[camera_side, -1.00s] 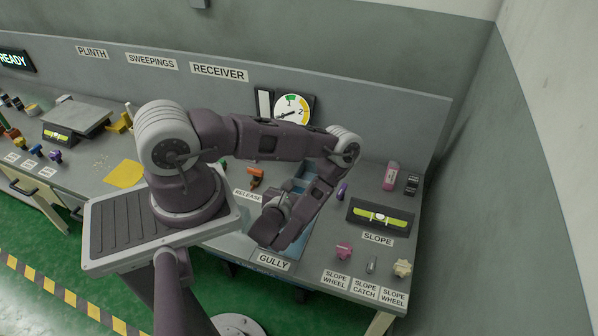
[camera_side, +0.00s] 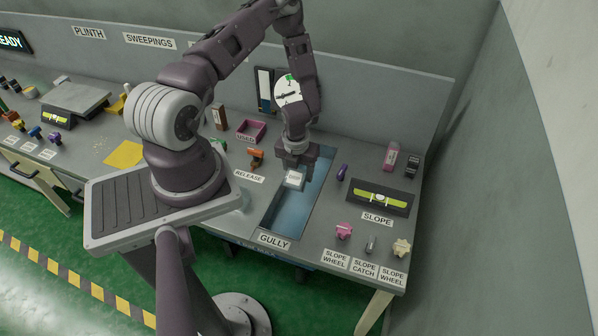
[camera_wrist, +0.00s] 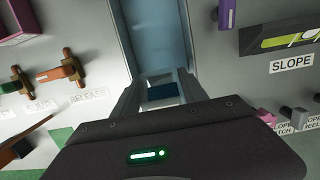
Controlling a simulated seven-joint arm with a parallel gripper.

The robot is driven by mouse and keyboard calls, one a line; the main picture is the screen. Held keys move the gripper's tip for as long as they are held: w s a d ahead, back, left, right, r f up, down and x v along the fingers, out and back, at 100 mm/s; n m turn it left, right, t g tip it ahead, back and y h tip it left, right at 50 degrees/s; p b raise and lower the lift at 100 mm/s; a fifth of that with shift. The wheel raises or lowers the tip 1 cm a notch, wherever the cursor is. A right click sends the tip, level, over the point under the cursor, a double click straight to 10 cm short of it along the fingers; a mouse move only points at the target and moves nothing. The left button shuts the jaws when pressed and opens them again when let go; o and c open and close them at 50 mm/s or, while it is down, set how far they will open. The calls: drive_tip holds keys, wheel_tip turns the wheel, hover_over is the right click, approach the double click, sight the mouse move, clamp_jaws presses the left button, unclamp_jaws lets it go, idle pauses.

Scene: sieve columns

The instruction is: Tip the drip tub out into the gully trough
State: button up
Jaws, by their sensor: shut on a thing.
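The gully trough (camera_side: 290,210) is a long blue-lined channel sunk in the bench behind the GULLY label; it also shows in the wrist view (camera_wrist: 160,40). My gripper (camera_side: 296,164) points down over the trough. It is shut on the drip tub (camera_side: 294,179), a small pale grey tub with a label on its face. In the wrist view, the tub (camera_wrist: 160,76) sits between the two fingers of my gripper (camera_wrist: 160,98), with a dark blue patch inside its rim. I cannot tell whether that patch is liquid, or how far the tub is tilted.
The orange release handle (camera_side: 255,158) and a magenta USED tray (camera_side: 251,131) stand left of the trough. A purple item (camera_side: 342,172), the slope level (camera_side: 380,197) and a pink slope wheel (camera_side: 344,230) are on the right. A round gauge (camera_side: 288,90) is behind.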

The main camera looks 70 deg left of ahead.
drive_tip(key=shift+w+a+h, duration=0.1)
drive_tip(key=shift+w+h, duration=0.15)
drive_tip(key=shift+h, duration=0.05)
drive_tip(key=shift+s+f+g, duration=0.1)
drive_tip(key=shift+f+g, duration=0.15)
drive_tip(key=shift+g, duration=0.15)
drive_tip(key=shift+w+r+g+h, duration=0.1)
drive_tip(key=shift+w+g+h, duration=0.25)
drive_tip(key=shift+h, duration=0.25)
drive_tip(key=shift+a+g+h, duration=0.2)
drive_tip(key=shift+g+h, duration=0.4)
drive_tip(key=shift+g, duration=0.05)
drive_tip(key=shift+a+g+h, duration=0.15)
drive_tip(key=shift+g+h, duration=0.45)
drive_tip(key=shift+w+g+h, duration=0.15)
drive_tip(key=shift+g+h, duration=0.75)
